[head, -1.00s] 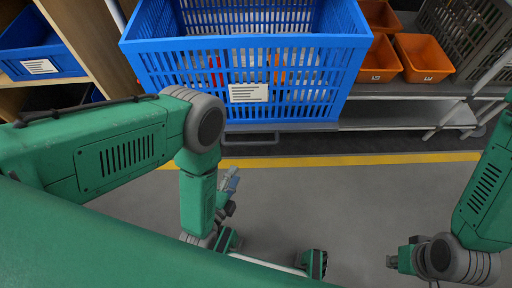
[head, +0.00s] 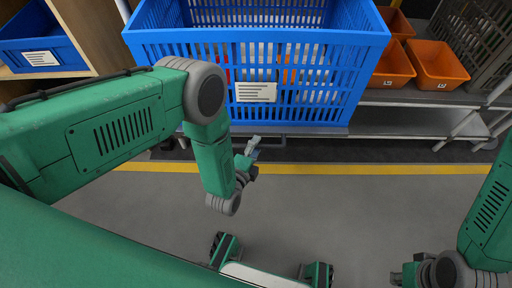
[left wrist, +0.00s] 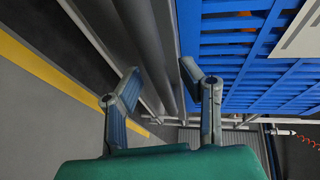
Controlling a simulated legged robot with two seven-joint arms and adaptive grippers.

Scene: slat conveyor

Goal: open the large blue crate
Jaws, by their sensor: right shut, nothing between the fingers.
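The large blue crate (head: 330,85) stands at top centre in the head view, slatted, with a white label (head: 256,92) on its front. Its top shows no lid in the part in view. A dark handle-like bar (head: 276,147) shows below its front. My left gripper (head: 252,146) is just below the crate's front, near that bar. In the left wrist view its fingers (left wrist: 160,88) are apart and empty, with the crate's blue slats (left wrist: 240,60) to the right and grey rails between and beyond them. My right gripper (head: 400,277) is shut and empty at the lower right, far from the crate.
Orange bins (head: 437,64) stand on a grey shelf right of the crate. Another blue crate (head: 42,45) sits in a wooden rack at left. A yellow line (head: 350,169) crosses the open grey floor. A dark grey crate (head: 470,35) is at upper right.

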